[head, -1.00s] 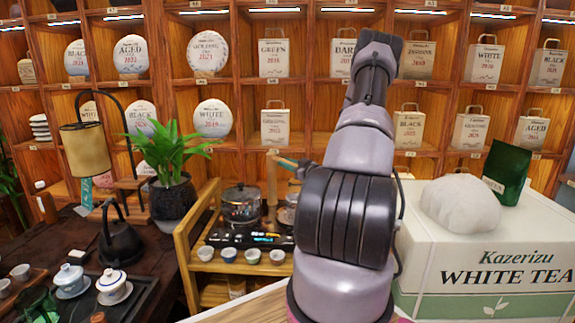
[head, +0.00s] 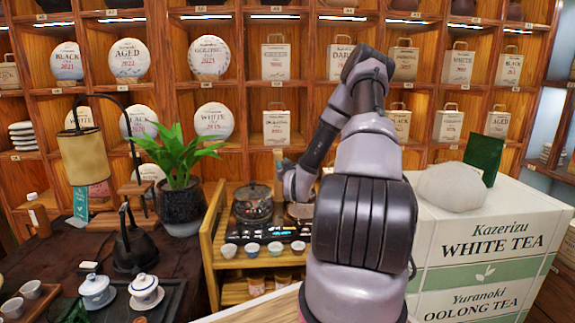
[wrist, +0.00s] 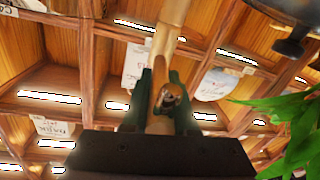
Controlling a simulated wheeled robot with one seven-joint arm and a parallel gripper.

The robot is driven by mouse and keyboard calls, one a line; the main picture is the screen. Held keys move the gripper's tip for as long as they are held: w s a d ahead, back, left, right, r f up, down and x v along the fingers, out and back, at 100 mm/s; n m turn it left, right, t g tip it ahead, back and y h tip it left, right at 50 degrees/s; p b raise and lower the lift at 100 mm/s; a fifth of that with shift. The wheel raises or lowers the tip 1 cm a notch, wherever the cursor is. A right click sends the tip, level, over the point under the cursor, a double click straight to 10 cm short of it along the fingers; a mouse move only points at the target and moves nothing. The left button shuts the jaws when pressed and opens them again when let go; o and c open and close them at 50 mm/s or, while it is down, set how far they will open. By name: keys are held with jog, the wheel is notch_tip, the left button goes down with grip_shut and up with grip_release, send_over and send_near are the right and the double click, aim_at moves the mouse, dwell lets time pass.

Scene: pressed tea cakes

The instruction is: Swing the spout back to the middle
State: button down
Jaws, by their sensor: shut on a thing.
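My gripper (wrist: 163,88) has its two dark green fingers on either side of a tan, rod-like piece, which I take to be the spout (wrist: 170,32). It is shut on it. In the wrist view the rod runs upward from between the fingers, with a small metallic part at the grip. In the head view my gripper (head: 280,166) is small, behind the tea stove, with a bit of the tan piece (head: 278,153) above it. My arm hides part of this area, and the spout's outlet is not clear.
The tea stove on a wooden cart (head: 208,245) bears a glass pot (head: 252,205) and several small cups. A potted plant (head: 182,205) stands to the left; its leaves enter the wrist view at right. A white tea box (head: 490,245) stands to the right. Shelves fill the back.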

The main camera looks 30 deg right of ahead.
jog(key=shift+w+a+m+g+h, duration=0.1)
jog(key=shift+a+m+g+h, duration=0.1)
jog(key=shift+a+m+h, duration=0.3)
jog(key=shift+w+a+m+g+h, duration=0.1)
jog(key=shift+a+m+g+h, duration=0.15)
jog(key=shift+h, duration=0.35)
jog(key=c, duration=0.7)
grip_release()
jog(key=shift+d, duration=0.1)
jog(key=v, duration=1)
jog(key=shift+s, duration=0.4)
